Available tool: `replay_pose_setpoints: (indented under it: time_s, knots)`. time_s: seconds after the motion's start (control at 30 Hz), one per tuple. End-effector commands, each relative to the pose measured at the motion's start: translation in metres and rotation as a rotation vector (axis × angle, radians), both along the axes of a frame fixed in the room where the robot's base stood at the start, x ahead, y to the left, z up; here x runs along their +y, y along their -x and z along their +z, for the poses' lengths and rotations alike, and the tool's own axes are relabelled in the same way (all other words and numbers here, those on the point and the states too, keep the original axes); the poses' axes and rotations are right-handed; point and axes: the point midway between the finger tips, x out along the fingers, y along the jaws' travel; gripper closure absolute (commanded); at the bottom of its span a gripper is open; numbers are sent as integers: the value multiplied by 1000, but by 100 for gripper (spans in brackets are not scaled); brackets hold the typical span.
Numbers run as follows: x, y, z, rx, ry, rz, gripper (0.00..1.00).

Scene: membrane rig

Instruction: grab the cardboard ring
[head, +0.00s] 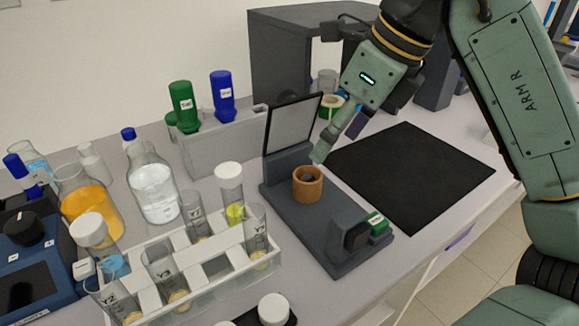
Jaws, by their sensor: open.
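The cardboard ring (307,190) is a short orange-brown tube standing upright on the dark grey rig base (343,226). Its top opening faces up, and something dark shows inside. My gripper (320,157) comes down from the upper right and is open. Its fingertips are just above and behind the ring's right rim in the picture. I cannot tell whether they touch the ring. The fingers are seen edge-on, so the gap between them is hidden.
A framed panel (294,124) stands upright behind the ring. A white rack (205,275) with several tubes stands at the front left. A dark block with a green-labelled part (378,223) is at the rig's right end. A black mat (412,172) lies clear at right.

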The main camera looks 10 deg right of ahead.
Motion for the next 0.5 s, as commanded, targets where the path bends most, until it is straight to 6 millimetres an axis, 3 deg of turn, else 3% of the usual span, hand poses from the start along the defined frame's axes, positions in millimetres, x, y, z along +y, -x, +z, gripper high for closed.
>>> replay_pose_setpoints:
  time_s: [0.3,0.5]
  knots:
    - [8,-11,-41,5,9,-10,37]
    - [12,-14,-55,6,10,-10,37]
